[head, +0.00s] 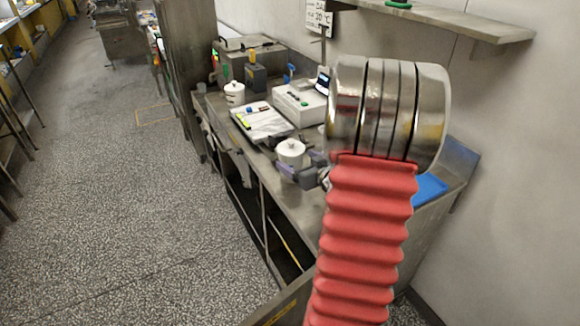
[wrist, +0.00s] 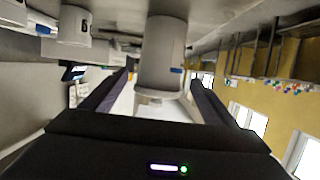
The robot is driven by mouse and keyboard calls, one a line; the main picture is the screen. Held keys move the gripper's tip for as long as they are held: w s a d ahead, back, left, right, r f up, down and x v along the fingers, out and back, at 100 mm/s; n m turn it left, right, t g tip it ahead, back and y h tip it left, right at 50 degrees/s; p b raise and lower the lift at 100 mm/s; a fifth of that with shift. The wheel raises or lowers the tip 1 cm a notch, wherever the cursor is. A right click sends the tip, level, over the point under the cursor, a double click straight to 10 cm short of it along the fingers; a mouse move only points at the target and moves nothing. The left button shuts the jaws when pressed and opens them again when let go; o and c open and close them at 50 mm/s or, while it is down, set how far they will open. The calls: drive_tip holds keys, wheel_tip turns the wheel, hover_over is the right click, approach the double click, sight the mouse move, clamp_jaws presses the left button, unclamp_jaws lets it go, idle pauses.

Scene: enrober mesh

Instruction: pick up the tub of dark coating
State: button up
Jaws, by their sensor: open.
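A white tub (head: 291,150) with a knobbed lid stands on the steel counter in the head view. My gripper (head: 300,167) is open low beside it, on its near side. In the wrist view, which is inverted, a pale grey tub (wrist: 162,50) with a small blue mark shows between the two dark fingers of my gripper (wrist: 160,80). I cannot tell whether the fingers touch it. A second white tub (head: 235,92) stands farther back along the counter. The contents of both tubs are hidden, so I cannot tell which holds dark coating.
A white instrument box (head: 300,103) and a white tray (head: 262,124) with coloured items lie behind the nearer tub. A blue tray (head: 429,188) is at the right. A wall shelf (head: 455,20) hangs above. The floor (head: 110,210) left of the counter is clear.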

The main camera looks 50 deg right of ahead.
idle(0.3)
drive_tip(key=shift+x, duration=2.6)
drive_tip(key=shift+r, duration=0.1)
drive_tip(key=c, duration=1.6)
drive_tip(key=shift+o, duration=0.2)
drive_tip(key=shift+r, duration=0.1)
drive_tip(key=shift+r, duration=4.9)
